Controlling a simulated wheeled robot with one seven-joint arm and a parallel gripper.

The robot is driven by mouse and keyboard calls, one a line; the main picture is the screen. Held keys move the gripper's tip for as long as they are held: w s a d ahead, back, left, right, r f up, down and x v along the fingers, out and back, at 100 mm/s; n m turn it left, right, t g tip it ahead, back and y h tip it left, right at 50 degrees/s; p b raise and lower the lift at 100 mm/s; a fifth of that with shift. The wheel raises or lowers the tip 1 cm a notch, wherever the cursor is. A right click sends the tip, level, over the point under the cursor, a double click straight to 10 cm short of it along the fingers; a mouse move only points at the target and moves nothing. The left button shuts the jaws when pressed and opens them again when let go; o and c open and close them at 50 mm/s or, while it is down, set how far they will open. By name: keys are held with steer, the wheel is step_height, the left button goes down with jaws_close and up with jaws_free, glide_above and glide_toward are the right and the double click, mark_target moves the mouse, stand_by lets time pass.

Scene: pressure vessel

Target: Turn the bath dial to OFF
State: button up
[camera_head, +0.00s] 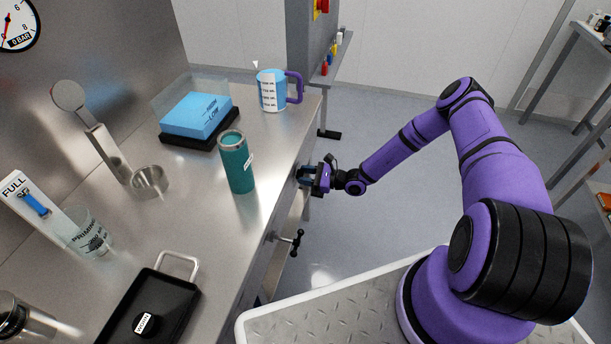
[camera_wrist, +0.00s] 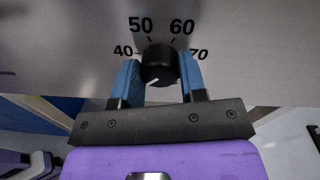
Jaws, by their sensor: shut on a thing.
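The bath dial (camera_wrist: 159,64) is a round black knob on a grey metal panel in the wrist view. Numbers 40, 50, 60 and 70 arc around its far side. A white mark on the knob points to the lower left. No OFF label is visible; the near side of the scale is hidden by my gripper. My gripper (camera_wrist: 158,70) has its blue fingers on either side of the dial and is shut on it. In the head view my gripper (camera_head: 306,174) is at the bench's front face, and the dial is hidden there.
A teal tumbler (camera_head: 236,162) stands on the steel bench near the edge above my gripper. A blue mug (camera_head: 271,90) and a blue block (camera_head: 196,114) stand farther back. A black-handled valve (camera_head: 296,242) projects from the bench front, nearer than my gripper.

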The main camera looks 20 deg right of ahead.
stand_by(0.3)
steer(key=o, duration=0.9)
steer(key=v, duration=1)
steer(key=shift+s+d, duration=0.2)
steer(key=shift+d, duration=0.15)
